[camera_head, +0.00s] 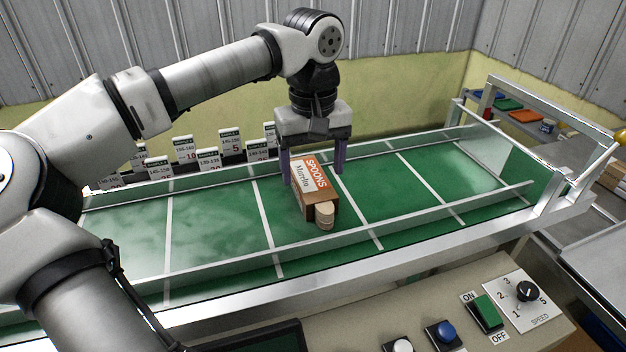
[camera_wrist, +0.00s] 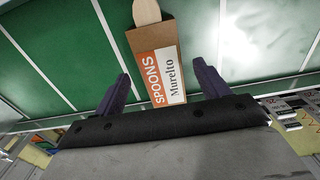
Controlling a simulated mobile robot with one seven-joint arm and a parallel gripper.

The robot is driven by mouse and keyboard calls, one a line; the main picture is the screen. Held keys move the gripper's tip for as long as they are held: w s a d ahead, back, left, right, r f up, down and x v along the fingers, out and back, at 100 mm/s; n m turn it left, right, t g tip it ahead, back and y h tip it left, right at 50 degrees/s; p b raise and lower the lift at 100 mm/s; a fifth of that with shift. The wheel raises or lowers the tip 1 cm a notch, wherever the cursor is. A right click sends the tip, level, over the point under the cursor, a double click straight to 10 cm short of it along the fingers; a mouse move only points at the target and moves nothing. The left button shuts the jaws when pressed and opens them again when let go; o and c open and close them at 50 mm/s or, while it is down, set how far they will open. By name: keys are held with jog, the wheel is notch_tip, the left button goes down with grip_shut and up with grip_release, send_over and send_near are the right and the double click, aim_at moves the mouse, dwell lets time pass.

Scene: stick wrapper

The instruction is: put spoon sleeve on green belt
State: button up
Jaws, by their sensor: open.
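The spoon sleeve (camera_head: 316,190) is a brown cardboard packet with an orange and white label reading SPOONS Murelto. It lies on the green belt (camera_head: 215,225), with a pale wooden spoon end sticking out toward the front. It also shows in the wrist view (camera_wrist: 160,65). My gripper (camera_head: 312,172) is open above the belt, its two dark fingers on either side of the sleeve's rear end. In the wrist view my gripper (camera_wrist: 160,85) has the sleeve between and beyond its fingertips, with gaps on both sides. The fingers do not appear to touch it.
Metal rails (camera_head: 400,213) border the belt, which has white cross lines. Several small number cards (camera_head: 185,150) stand behind it. A control panel with a green switch (camera_head: 486,311), a blue button (camera_head: 444,332) and a speed dial (camera_head: 526,291) is in front. The belt beside the sleeve is clear.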

aim_at(314, 182)
notch_tip(314, 182, up, 8)
jog(key=shift+d, duration=0.1)
dwell(0.4)
